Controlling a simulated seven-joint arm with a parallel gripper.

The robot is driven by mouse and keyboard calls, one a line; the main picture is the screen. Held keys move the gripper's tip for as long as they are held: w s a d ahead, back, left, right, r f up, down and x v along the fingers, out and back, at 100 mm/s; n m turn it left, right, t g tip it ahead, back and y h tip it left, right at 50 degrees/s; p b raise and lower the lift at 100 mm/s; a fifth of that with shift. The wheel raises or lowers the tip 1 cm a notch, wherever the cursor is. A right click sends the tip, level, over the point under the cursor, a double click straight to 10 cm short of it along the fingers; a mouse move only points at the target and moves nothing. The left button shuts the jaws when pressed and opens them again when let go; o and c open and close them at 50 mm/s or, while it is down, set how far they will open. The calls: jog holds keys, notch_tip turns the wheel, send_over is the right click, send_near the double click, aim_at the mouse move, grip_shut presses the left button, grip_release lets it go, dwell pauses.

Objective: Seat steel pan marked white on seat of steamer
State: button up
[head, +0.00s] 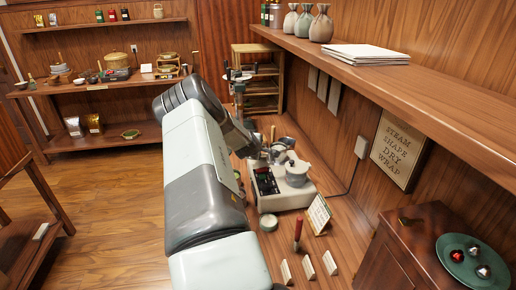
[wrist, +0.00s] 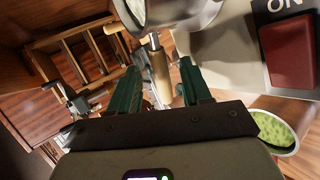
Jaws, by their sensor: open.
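In the wrist view, a steel pan (wrist: 182,14) shows at the top edge, with a wooden handle (wrist: 160,75) pointing down between my fingers. I cannot make out a white mark on it. My gripper (wrist: 153,58) is open, with one green finger on each side of the handle; contact is not visible. The steamer (head: 290,195) stands on the wooden counter in the head view, cream with a dark control panel. Its red switch (wrist: 292,50) marked ON shows right in the wrist view. My arm hides part of the counter, and the seat is not clear to see.
A small round green-filled dish (wrist: 272,130) is beside the steamer. A red-handled tool (head: 298,232), a standing card (head: 318,214) and several small cards are in front. A wooden rack (head: 262,88) stands behind. A wall shelf (head: 390,85) overhangs the right side.

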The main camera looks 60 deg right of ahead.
jog(key=shift+a, duration=0.1)
jog(key=a+r+m+t+y, duration=0.1)
jog(key=a+r+y, duration=0.1)
jog(key=a+r, duration=0.85)
jog(key=w+a+r+m+y, duration=0.15)
jog(key=a+r, duration=0.45)
jog(key=a, duration=0.9)
jog(key=s+a+r+m+t+y, duration=0.1)
jog(key=a+r+m+y, duration=0.15)
jog(key=a+r, duration=0.8)
jog(key=s+a+r+n+y, duration=0.1)
jog(key=s+a+r+y, duration=0.15)
jog(key=a, duration=0.55)
jog(key=s+a+r+y, duration=0.1)
jog(key=s+a, duration=0.3)
jog(key=a, duration=0.4)
jog(key=s+a+r, duration=0.2)
jog(key=s+a, duration=0.7)
jog(key=s, duration=0.5)
jog(key=shift+a+y, duration=0.3)
jog(key=shift+y, duration=0.15)
